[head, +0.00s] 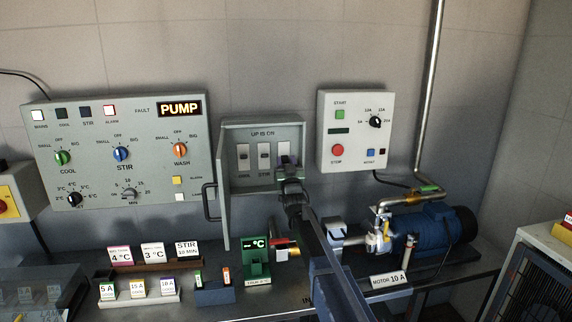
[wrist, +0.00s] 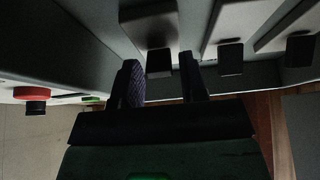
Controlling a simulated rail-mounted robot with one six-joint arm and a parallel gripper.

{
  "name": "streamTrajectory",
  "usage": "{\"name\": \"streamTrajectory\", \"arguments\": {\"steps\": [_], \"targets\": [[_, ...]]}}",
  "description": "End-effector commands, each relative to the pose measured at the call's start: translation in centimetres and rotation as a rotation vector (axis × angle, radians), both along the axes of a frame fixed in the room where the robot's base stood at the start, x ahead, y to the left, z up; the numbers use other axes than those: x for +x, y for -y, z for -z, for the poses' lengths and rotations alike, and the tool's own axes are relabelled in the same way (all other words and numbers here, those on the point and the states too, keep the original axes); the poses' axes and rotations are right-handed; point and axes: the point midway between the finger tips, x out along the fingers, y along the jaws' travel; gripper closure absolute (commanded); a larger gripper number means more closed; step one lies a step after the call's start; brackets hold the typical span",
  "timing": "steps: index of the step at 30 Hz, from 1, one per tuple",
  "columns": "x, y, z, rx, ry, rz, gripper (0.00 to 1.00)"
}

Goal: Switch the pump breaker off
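The grey breaker box (head: 262,126) hangs open on the wall, marked UP IS ON, with its door (head: 223,205) swung out at left. Two breakers show in the head view, a left one (head: 243,152) and a middle one (head: 264,152). The right breaker (head: 284,160) is mostly covered by my gripper (head: 289,172), and its label is hidden. In the wrist view, my gripper's two fingers (wrist: 163,82) are apart, one on each side of the right breaker's black lever (wrist: 160,62). I cannot tell whether they touch it. The other levers (wrist: 230,57) (wrist: 300,50) are to the right there.
A control panel (head: 120,150) with a lit PUMP fault display is left of the box. A start/stop box (head: 353,130) is close on the right.

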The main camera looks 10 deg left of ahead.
Motion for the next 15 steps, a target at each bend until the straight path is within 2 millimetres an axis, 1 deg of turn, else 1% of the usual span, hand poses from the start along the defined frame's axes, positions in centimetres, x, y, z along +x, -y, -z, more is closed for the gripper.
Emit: {"name": "streamTrajectory", "arguments": {"steps": [1, 2, 11, 14, 15], "targets": [[0.0, 0.0, 0.0, 0.0, 0.0, 0.0, 0.53], [0.0, 0.0, 0.0, 0.0, 0.0, 0.0, 0.49], [-0.2, 0.1, 0.2, 0.0, 0.0, 0.0, 0.49], [-1.1, 0.3, 0.8, 0.0, 0.0, 0.0, 0.49], [-1.7, 0.5, 1.2, 0.0, 0.0, 0.0, 0.49]]}}
